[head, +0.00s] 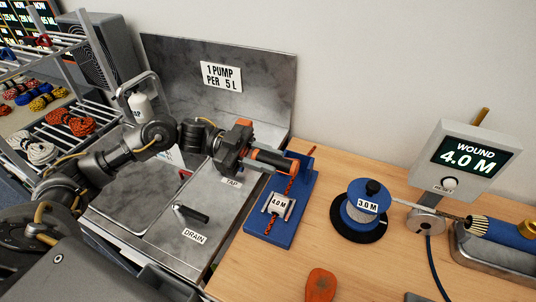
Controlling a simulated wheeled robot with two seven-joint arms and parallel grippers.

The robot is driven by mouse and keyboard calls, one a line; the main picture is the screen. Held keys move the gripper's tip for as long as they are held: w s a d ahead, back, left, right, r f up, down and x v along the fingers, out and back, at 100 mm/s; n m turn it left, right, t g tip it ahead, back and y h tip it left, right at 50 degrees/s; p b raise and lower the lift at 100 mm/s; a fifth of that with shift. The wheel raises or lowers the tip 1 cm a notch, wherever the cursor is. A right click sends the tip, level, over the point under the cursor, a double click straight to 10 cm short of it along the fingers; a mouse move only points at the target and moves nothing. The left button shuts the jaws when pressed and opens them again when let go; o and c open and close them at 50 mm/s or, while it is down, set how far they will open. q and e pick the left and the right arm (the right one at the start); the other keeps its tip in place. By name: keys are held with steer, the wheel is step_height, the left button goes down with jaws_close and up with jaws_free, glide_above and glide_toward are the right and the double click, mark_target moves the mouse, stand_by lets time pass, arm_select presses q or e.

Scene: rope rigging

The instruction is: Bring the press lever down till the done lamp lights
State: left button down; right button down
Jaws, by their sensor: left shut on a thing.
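The blue press (304,182) stands on the left end of the wooden table. An orange-red rope (291,188) runs down through it, and a plate marked 4.0 M (278,205) sits on its base. My left gripper (262,154) reaches in from the left over the steel sink and is shut at the top of the press, on what appears to be the press lever. The gripper hides most of the lever, so its exact angle is unclear. I cannot make out a lit done lamp. My right gripper is not in view.
A blue spool marked 3.0 M (367,207) stands right of the press. A counter (465,160) reads WOUND 4.0 M. An orange-handled tool (320,285) lies at the front. The sink backboard (210,75) rises behind my left arm; a rope rack (60,115) stands at left.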

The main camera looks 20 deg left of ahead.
arm_select(q)
steer(key=shift+f, duration=0.1)
steer(key=c, duration=1.1)
jaws_free()
steer(key=shift+a, duration=0.45)
steer(key=a+b, duration=0.3)
steer(key=a, duration=0.7)
steer(key=shift+b, duration=0.35)
